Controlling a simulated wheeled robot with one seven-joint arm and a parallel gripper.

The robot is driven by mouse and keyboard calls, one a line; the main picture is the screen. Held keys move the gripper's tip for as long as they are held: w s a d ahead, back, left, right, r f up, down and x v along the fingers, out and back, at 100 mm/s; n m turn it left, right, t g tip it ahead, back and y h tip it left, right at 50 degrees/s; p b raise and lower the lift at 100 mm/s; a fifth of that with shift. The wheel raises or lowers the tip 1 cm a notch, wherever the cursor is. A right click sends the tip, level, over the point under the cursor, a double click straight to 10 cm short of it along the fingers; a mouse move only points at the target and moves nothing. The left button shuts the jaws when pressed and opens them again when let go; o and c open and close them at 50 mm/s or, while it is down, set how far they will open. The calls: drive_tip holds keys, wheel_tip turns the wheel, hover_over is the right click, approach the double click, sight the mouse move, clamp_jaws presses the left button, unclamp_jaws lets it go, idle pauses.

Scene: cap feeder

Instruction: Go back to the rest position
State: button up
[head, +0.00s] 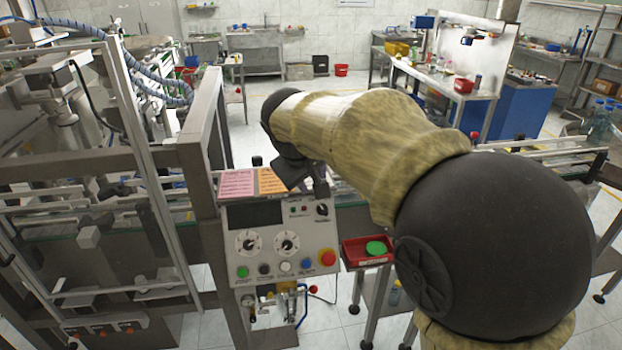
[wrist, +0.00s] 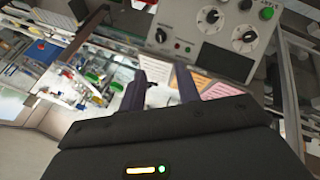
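My gripper (head: 306,184) hangs at the end of my arm, above and in front of the control panel (head: 281,243). In the wrist view its two dark fingers (wrist: 163,86) stand apart with nothing between them. The panel has two dials, a dark screen and a row of coloured buttons, with pink and orange notes along its top. It also shows in the wrist view (wrist: 222,62), turned round. A red tray (head: 355,258) with a green round piece (head: 376,248) in it stands right of the panel. My arm hides part of the conveyor behind.
A metal machine frame (head: 192,150) with hoses rises close on the left. A conveyor (head: 540,160) runs behind my arm to the right. The floor at the back middle is open.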

drive_tip(key=s+d+f+m+g, duration=0.25)
drive_tip(key=s+d+f, duration=0.25)
drive_tip(key=d+f, duration=0.55)
drive_tip(key=s+d+f+m+g+y, duration=0.1)
drive_tip(key=s+d+f+m, duration=0.4)
drive_tip(key=s+d+f, duration=0.5)
drive_tip(key=s, duration=0.3)
drive_tip(key=shift+s, duration=0.15)
drive_tip(key=shift+d+m, duration=0.1)
drive_tip(key=shift+m, duration=0.15)
